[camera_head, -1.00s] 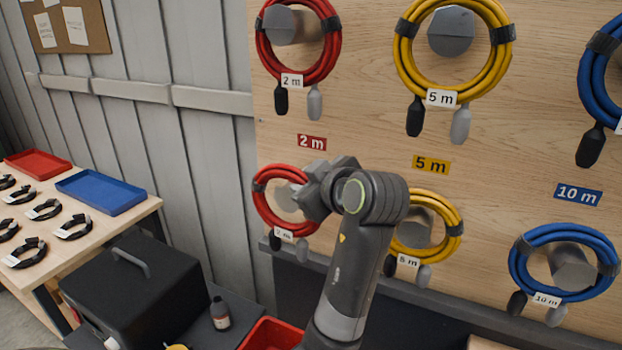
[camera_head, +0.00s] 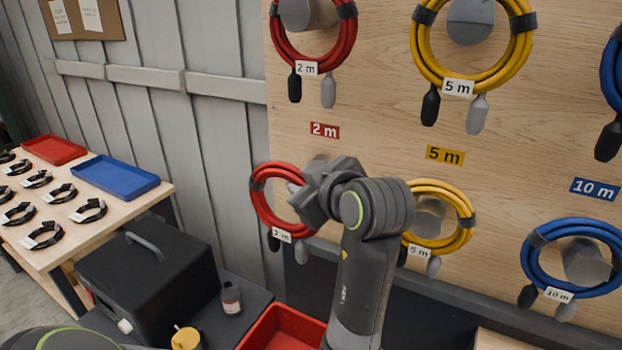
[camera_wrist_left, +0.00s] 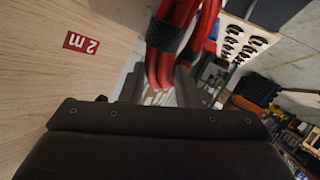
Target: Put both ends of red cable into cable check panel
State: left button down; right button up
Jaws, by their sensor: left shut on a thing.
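The lower red cable (camera_head: 262,209) is a coil tagged "2 m", with a black and a grey plug hanging below it. My left gripper (camera_head: 305,197) is shut on its right side, in front of the wooden board. The coil looks shifted off its grey peg, which shows partly behind the gripper. In the left wrist view the red strands and a black strap (camera_wrist_left: 165,38) sit between the fingers. A second red coil (camera_head: 347,40), also tagged "2 m", hangs on the upper peg. I cannot identify the cable check panel. My right gripper is not in view.
Yellow coils (camera_head: 468,215) and blue coils (camera_head: 533,262) hang to the right. Below left are a black case (camera_head: 150,285) with a handle, a bottle (camera_head: 231,299) and a red bin (camera_head: 262,330). A table with black coils and a blue tray (camera_head: 115,180) stands at left.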

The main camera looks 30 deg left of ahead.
pick_arm(q)
jog(key=shift+s, duration=1.25)
